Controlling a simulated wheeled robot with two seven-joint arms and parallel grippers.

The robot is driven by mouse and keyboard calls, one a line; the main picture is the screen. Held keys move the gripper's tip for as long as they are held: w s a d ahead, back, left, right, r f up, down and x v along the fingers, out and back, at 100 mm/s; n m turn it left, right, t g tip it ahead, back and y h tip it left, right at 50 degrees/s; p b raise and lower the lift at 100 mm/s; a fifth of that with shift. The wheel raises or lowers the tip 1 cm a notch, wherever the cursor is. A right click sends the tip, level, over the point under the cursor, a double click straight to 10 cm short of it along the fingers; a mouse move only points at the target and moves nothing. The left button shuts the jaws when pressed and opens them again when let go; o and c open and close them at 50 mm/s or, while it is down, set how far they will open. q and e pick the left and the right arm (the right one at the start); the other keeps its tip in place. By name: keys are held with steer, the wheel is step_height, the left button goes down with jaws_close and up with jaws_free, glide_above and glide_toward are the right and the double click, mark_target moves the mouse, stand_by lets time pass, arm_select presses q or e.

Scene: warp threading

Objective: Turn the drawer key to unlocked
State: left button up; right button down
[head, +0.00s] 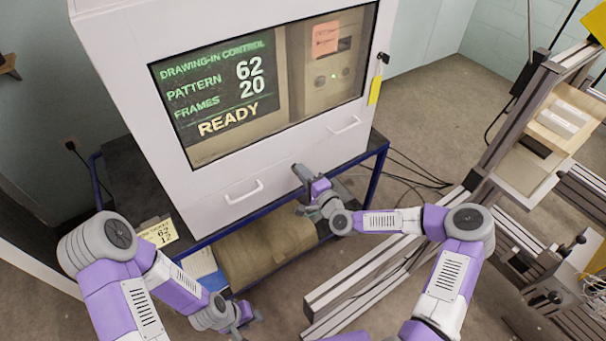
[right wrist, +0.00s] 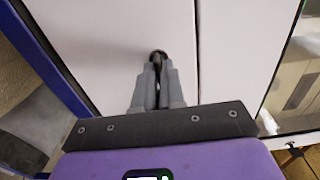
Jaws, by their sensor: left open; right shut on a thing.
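The white cabinet (head: 215,205) has a drawer front with two handles, one at the left (head: 243,192) and one at the right (head: 345,125). My right gripper (head: 300,174) is at the lower cabinet front, between the handles. In the right wrist view my right gripper (right wrist: 157,68) is shut on a small dark key (right wrist: 157,54) at the white face. The fingers hide most of the key, so its angle is unclear. In the head view the gripper hides it. My left gripper (head: 252,322) is open and empty, low in front of the cabinet.
A screen (head: 225,95) on the cabinet reads READY. Another key with a yellow tag (head: 375,91) hangs at the cabinet's upper right. A blue-framed stand (head: 372,178) holds the cabinet, with a brown roll (head: 265,250) below. Metal rails (head: 345,285) stand at the right.

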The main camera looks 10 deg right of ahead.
stand_by(0.3)
steer(key=c, duration=1.3)
jaws_free()
steer(key=shift+s, duration=0.1)
steer(key=p+v, duration=0.1)
steer(key=v, duration=0.6)
steer(key=shift+s, duration=0.2)
